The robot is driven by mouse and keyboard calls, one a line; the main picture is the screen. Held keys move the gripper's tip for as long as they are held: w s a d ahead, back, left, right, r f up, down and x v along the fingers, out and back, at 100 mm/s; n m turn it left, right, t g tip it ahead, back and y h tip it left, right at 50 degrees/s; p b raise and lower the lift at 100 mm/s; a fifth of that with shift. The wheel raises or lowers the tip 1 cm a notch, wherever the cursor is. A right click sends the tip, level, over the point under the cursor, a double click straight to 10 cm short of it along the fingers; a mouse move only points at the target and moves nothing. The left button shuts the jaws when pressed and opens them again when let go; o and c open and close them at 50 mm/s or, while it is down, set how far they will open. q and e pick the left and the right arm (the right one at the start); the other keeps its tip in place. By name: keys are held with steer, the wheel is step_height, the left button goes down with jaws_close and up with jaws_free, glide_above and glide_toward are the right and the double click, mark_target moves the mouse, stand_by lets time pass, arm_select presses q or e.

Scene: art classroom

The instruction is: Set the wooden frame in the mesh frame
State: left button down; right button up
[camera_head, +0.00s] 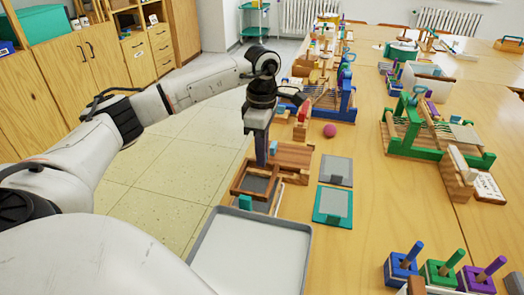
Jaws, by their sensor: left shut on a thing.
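My left gripper (262,163) points straight down at the table's left edge, with its fingers shut on the brown wooden frame (240,187). The frame is a rectangular rim lying roughly level. A grey mesh panel (256,185) shows through its opening. A paler rim (276,203) shows just below and in front, probably part of the mesh frame. My right gripper is out of view.
A grey tray (308,245) lies in front. A teal-edged panel (333,222) and a grey panel (335,171) lie to the right. A wooden board (293,155) is close behind the gripper. A blue loom, pink ball (330,130) and green loom (420,140) stand farther off.

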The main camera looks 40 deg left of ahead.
arm_select(q)
steer(key=shift+f, duration=0.2)
steer(key=shift+f, duration=0.4)
steer(key=shift+f, duration=0.15)
stand_by(1.2)
steer(key=shift+f+b, duration=0.4)
steer(key=shift+f, duration=0.25)
steer(key=shift+f, duration=0.6)
stand_by(1.2)
stand_by(0.3)
steer(key=c, duration=1.8)
jaws_free()
step_height(320, 180, up, 10)
steer(key=shift+r, duration=0.2)
